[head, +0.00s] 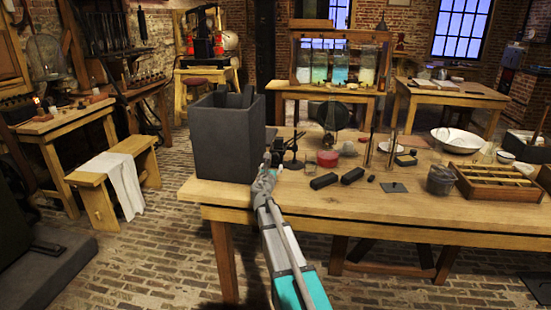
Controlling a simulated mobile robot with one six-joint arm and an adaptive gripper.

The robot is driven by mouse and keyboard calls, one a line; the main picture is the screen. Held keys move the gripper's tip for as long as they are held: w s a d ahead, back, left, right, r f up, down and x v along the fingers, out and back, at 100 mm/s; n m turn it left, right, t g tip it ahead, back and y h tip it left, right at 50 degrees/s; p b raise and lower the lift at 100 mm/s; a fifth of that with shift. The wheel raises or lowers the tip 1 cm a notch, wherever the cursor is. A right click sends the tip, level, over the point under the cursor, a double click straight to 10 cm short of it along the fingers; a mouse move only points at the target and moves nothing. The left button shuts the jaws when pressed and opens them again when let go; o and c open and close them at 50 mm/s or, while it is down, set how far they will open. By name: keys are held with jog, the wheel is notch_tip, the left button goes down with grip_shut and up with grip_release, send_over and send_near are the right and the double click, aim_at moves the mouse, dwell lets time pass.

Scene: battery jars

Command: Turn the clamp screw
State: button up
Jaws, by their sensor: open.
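My gripper (276,150) is over the left part of the front wooden table (400,229), at the end of my grey and teal arm. It is beside the right side of a large dark grey open box (222,147). Its fingers are small and dark here; they are open, and I see nothing held between them. A small dark stand (294,163) is just right of my gripper; I cannot tell whether they touch. I cannot make out a clamp screw; it may be too small or hidden by the gripper. Glass jars with blue and green liquid (338,68) stand in a wooden frame on the back bench.
Right of my gripper are a red round tin (327,158), black blocks (323,181), upright rods (393,149), a dark jar (440,180) and a divided wooden tray (497,184). A white bowl (458,140) is farther back. The table's front edge is mostly clear.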

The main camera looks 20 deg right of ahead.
aim_at(275, 158)
jog(key=x, duration=0.9)
grip_shut()
dwell(0.4)
jog(key=shift+m, duration=0.3)
